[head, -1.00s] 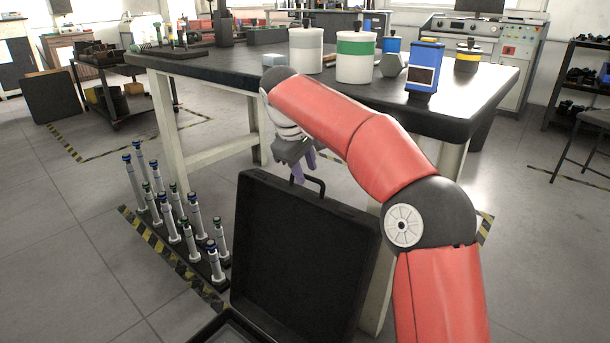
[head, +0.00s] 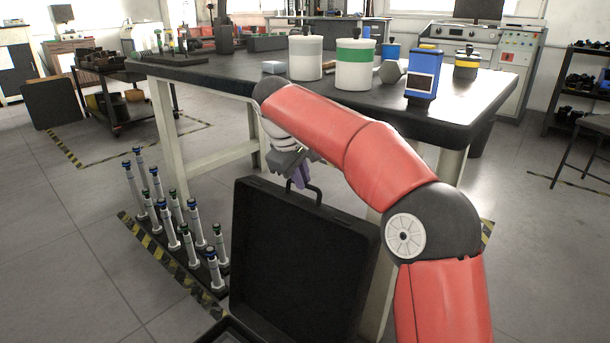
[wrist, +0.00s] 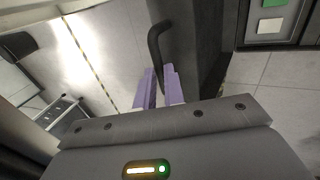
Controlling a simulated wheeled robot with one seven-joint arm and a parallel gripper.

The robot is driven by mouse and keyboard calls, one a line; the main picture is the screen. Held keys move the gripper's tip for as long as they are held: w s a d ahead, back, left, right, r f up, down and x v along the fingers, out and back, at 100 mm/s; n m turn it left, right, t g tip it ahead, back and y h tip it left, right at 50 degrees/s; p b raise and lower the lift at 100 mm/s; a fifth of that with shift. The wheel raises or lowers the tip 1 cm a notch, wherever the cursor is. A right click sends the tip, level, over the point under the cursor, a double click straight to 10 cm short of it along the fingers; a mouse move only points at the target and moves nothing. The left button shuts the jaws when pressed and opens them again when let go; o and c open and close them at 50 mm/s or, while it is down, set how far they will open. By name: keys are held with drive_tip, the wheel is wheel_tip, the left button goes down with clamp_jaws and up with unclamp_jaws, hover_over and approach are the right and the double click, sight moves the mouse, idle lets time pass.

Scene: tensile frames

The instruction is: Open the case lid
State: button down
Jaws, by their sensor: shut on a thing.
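The black case stands open, its lid (head: 300,265) raised about upright with the inside facing me. Only a corner of the case's lower part (head: 228,334) shows at the bottom edge. The dark handle (head: 317,192) is on the lid's top edge. My gripper (head: 300,176) is at the left part of this handle, with its purple fingers shut on it. In the wrist view the fingers (wrist: 160,88) lie on both sides of the handle (wrist: 155,42).
A dark-topped workbench (head: 240,75) stands right behind the lid, with jars (head: 355,74) and a blue box (head: 423,75) on it. A rack of several upright tube-like tools (head: 180,225) stands on the floor left of the case. Open floor lies farther left.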

drive_tip(key=s+a+t, duration=0.1)
drive_tip(key=s+a, duration=0.4)
drive_tip(key=s, duration=0.2)
drive_tip(key=s+a+r+h, duration=0.1)
drive_tip(key=s+a, duration=0.4)
drive_tip(key=s, duration=0.2)
drive_tip(key=shift+s+r+t, duration=0.15)
drive_tip(key=shift+r+t, duration=0.05)
drive_tip(key=shift+t, duration=0.2)
drive_tip(key=c, duration=1.5)
unclamp_jaws()
drive_tip(key=p+v, duration=0.2)
drive_tip(key=v, duration=0.5)
drive_tip(key=shift+r+p, duration=0.35)
drive_tip(key=shift+p, duration=0.05)
drive_tip(key=shift+s+a, duration=0.1)
drive_tip(key=shift+s, duration=0.05)
